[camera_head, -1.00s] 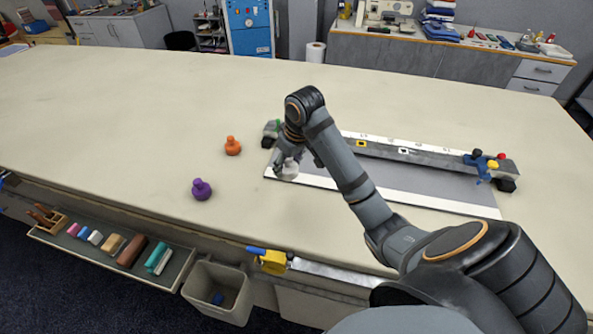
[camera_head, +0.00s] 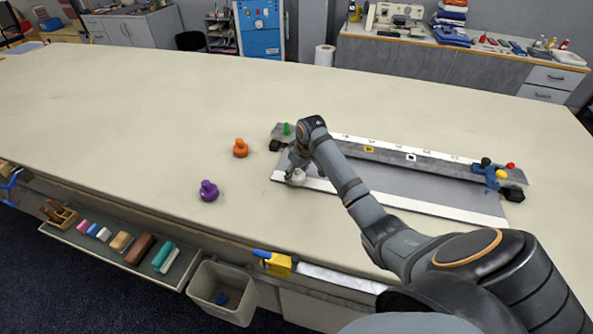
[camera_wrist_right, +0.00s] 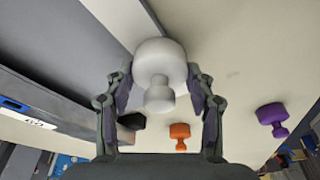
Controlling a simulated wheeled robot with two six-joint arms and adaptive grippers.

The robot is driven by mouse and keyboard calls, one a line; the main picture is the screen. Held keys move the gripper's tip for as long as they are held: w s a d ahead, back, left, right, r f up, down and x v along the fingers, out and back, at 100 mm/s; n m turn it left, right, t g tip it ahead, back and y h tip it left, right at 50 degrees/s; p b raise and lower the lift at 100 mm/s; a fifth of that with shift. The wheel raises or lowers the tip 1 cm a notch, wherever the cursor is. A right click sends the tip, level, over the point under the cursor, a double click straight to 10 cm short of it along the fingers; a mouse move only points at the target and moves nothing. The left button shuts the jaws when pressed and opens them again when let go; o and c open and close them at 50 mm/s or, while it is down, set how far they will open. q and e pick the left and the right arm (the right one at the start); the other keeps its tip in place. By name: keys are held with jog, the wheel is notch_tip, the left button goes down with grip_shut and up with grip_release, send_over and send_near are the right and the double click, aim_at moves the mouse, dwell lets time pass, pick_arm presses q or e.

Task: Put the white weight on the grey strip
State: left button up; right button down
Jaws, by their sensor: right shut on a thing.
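The white weight (camera_head: 297,178) is a rounded knob with a thick body. My right gripper (camera_head: 294,168) is shut on it; the wrist view shows the weight (camera_wrist_right: 160,65) between both fingers (camera_wrist_right: 160,95). It is at the left end of the grey strip (camera_head: 400,187), close to the strip's white front border. In the wrist view the grey strip (camera_wrist_right: 85,40) lies to the left of the weight. I cannot tell whether the weight touches the surface below. My left gripper is not in view.
An orange weight (camera_head: 240,148) and a purple weight (camera_head: 209,190) stand left of the gripper on the cream table (camera_head: 120,120). A long numbered bar (camera_head: 420,156) runs behind the strip, with a blue clamp (camera_head: 486,172) at its right end. The table's left side is clear.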

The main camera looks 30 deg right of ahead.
jog(key=shift+c, duration=2.4)
grip_release()
jog(key=shift+a, duration=0.1)
jog(key=shift+f, duration=0.1)
jog(key=b+v, duration=0.1)
jog(key=v, duration=1.1)
